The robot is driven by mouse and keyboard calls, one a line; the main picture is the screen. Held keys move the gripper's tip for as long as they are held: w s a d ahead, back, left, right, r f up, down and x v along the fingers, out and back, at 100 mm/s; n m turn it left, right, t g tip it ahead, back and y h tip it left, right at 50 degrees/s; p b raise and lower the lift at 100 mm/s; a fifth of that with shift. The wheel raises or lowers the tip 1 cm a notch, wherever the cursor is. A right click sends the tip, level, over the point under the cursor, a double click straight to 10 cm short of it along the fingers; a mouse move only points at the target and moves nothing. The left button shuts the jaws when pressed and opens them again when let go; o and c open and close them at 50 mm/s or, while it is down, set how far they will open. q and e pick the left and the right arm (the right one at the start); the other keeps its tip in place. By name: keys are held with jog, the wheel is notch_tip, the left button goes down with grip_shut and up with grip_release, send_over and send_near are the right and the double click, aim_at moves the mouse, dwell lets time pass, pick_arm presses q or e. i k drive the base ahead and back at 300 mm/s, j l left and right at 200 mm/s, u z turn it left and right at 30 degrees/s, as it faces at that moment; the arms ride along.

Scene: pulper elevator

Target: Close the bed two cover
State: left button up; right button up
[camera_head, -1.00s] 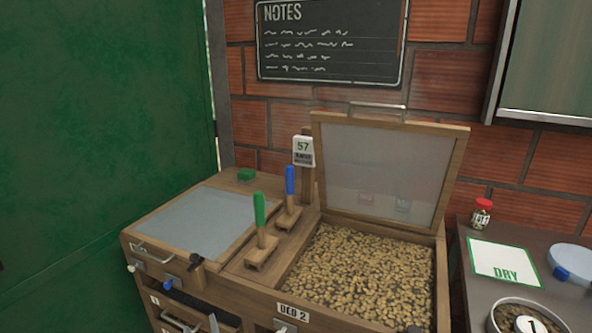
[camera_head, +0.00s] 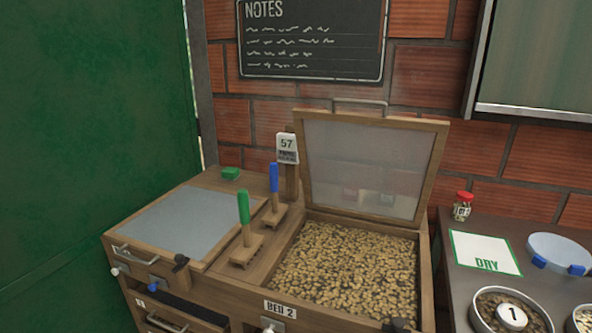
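The bed two cover (camera_head: 364,165) is a wooden frame with a translucent pane and a metal handle (camera_head: 359,103) on its top edge. It stands raised, hinged at the back of bed two and leaning near the brick wall. Bed two (camera_head: 345,268) lies open in front of it, filled with tan beans. The "BED 2" label (camera_head: 281,309) is on its front edge. Neither of my grippers is in view.
A flat closed cover (camera_head: 190,222) lies left of bed two. Green (camera_head: 245,215) and blue (camera_head: 274,185) handled tools stand between the beds. A tag reading 57 (camera_head: 287,147) stands behind them. The dark side table (camera_head: 460,292) holds a DRY sheet, a jar and bowls. A green wall rises at left.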

aim_at(442, 128)
jog(key=l+u, duration=0.85)
jog(key=l, duration=0.2)
jog(key=k+l+u, duration=0.1)
jog(key=l+u, duration=0.35)
